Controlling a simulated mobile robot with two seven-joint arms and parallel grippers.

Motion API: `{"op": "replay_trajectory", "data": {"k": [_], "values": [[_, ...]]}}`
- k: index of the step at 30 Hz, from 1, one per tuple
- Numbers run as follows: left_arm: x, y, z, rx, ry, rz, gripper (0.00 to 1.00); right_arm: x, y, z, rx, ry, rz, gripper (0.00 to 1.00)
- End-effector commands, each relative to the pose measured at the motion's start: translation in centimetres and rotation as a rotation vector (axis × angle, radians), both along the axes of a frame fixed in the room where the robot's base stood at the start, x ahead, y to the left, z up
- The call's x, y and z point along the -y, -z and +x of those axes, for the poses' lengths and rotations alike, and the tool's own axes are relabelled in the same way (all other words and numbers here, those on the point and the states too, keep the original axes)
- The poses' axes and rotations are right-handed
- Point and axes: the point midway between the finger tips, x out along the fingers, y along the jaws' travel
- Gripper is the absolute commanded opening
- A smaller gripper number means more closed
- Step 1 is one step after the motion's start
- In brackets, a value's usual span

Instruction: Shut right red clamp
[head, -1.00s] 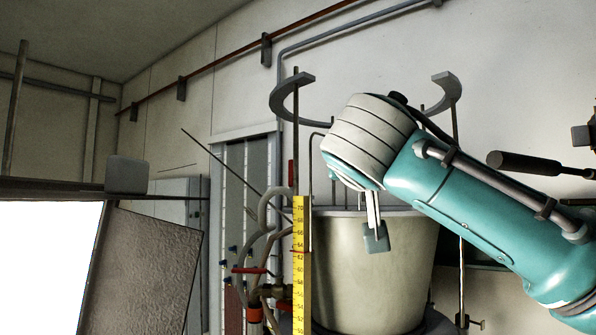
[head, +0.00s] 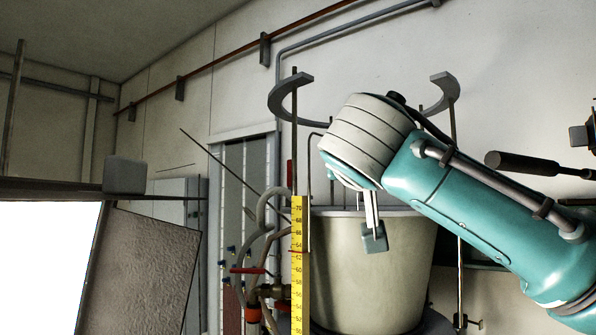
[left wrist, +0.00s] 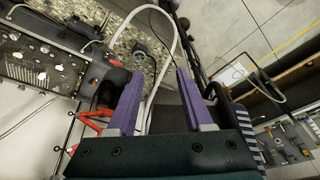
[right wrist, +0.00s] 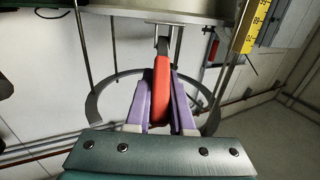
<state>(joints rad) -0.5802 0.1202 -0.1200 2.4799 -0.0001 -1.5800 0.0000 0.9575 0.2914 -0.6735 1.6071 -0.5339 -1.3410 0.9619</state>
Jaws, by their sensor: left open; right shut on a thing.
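The red clamp (right wrist: 161,88) shows in the right wrist view as a long red lever, below a grey metal bracket. My right gripper (right wrist: 163,80) has its purple fingers on both sides of this lever and is shut on it. The fingers hide part of the lever. In the head view my right gripper (head: 373,236) hangs in front of the metal bucket, and the clamp cannot be made out there. My left gripper (left wrist: 160,78) is open and empty in the left wrist view, with its fingers wide apart. It is outside the head view.
A large metal bucket (head: 372,285) stands behind my right gripper. A yellow ruler (head: 299,265) stands upright to its left, beside hoses and red-handled valves (head: 247,271). Red parts (left wrist: 92,122) are beside my left fingers.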

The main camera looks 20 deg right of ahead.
Motion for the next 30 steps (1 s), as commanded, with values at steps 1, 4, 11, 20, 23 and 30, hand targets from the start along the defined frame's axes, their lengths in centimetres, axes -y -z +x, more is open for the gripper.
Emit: {"op": "replay_trajectory", "data": {"k": [1, 4, 11, 20, 23, 30], "values": [[0.1, -0.2, 0.0, 0.000, -0.001, -0.002, 0.51, 0.1, -0.2, 0.0, -0.003, 0.003, 0.003, 0.00], [0.1, -0.6, 0.0, 0.000, -0.004, -0.005, 0.51, 0.1, -0.4, 0.0, -0.020, 0.002, 0.014, 0.00], [0.2, -2.8, 0.0, 0.000, -0.004, -0.006, 0.51, 0.3, -1.2, 0.5, -0.123, 0.001, 0.069, 0.00], [0.1, -7.2, 0.0, 0.000, -0.003, -0.004, 0.51, 0.7, -2.1, 1.4, -0.326, 0.001, 0.171, 0.00], [0.0, -8.5, 0.0, 0.001, -0.001, -0.001, 0.51, 0.8, -2.1, 1.7, -0.389, 0.000, 0.201, 0.00], [-0.1, -10.9, 0.0, 0.001, 0.003, 0.004, 0.51, 1.1, -2.0, 2.3, -0.497, 0.000, 0.255, 0.00]]}}
